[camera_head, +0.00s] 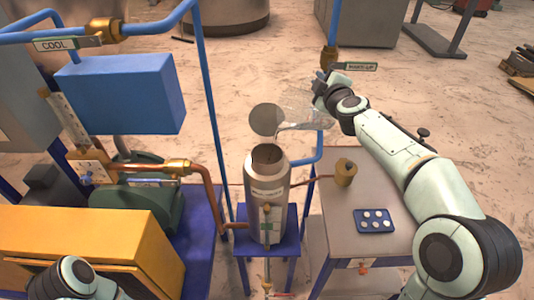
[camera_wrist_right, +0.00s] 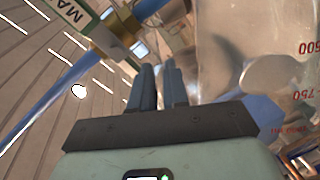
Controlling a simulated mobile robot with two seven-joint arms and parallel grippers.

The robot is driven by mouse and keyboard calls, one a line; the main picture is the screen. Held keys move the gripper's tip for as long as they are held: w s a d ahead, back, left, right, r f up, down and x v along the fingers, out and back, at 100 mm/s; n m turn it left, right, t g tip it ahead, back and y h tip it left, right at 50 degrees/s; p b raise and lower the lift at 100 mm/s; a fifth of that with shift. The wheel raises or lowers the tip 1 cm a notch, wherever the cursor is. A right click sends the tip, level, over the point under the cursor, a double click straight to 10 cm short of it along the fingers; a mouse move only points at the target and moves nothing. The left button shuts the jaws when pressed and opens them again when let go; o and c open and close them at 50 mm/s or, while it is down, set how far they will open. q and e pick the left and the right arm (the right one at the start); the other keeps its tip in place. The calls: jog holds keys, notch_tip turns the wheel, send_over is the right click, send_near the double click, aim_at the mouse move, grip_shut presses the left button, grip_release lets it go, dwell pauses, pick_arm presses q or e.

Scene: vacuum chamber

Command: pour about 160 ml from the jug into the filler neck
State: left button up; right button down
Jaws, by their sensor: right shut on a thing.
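A clear, see-through jug (camera_head: 304,112) is tilted, with its lower left end above and slightly right of the filler neck. The filler neck (camera_head: 267,155) is the open top of an upright metal cylinder, and its round lid (camera_head: 266,119) stands open behind it. My right gripper (camera_head: 326,90) is shut on the jug at its right side. In the right wrist view the gripper fingers (camera_wrist_right: 156,88) are close together beside the jug wall (camera_wrist_right: 222,60), which carries red volume marks. I cannot make out the liquid level or a stream. My left gripper is out of view.
A side table (camera_head: 340,215) right of the cylinder holds a brass piece (camera_head: 345,172) and a blue tray (camera_head: 375,220) with several pale discs. A blue pipe with a brass end (camera_head: 329,58) hangs close behind the right gripper. Copper piping (camera_head: 208,190) stands left of the cylinder.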

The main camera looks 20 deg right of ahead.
jog(key=shift+d, duration=0.3)
jog(key=f, duration=0.1)
jog(key=d+m+b, duration=0.1)
jog(key=d+f, duration=0.1)
jog(key=shift+w+f+m+y, duration=0.3)
jog(key=shift+f, duration=0.05)
jog(key=shift+d+m, duration=0.25)
jog(key=shift+m, duration=0.05)
jog(key=shift+s+r, duration=0.25)
jog(key=shift+s, duration=0.1)
jog(key=shift+s+d, duration=0.1)
jog(key=shift+d, duration=0.05)
jog(key=shift+w+d+f+m+g+y+b, duration=0.3)
jog(key=shift+w+d+f+m+g+y, duration=0.1)
jog(key=shift+w+f+m, duration=0.15)
jog(key=shift+f, duration=0.2)
jog(key=shift+s+r, duration=0.25)
jog(key=shift+s, duration=0.05)
jog(key=shift+w+f, duration=0.1)
jog(key=shift+w, duration=0.15)
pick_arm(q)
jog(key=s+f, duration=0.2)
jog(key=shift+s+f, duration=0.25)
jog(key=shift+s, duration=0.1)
pick_arm(e)
jog(key=shift+s, duration=0.1)
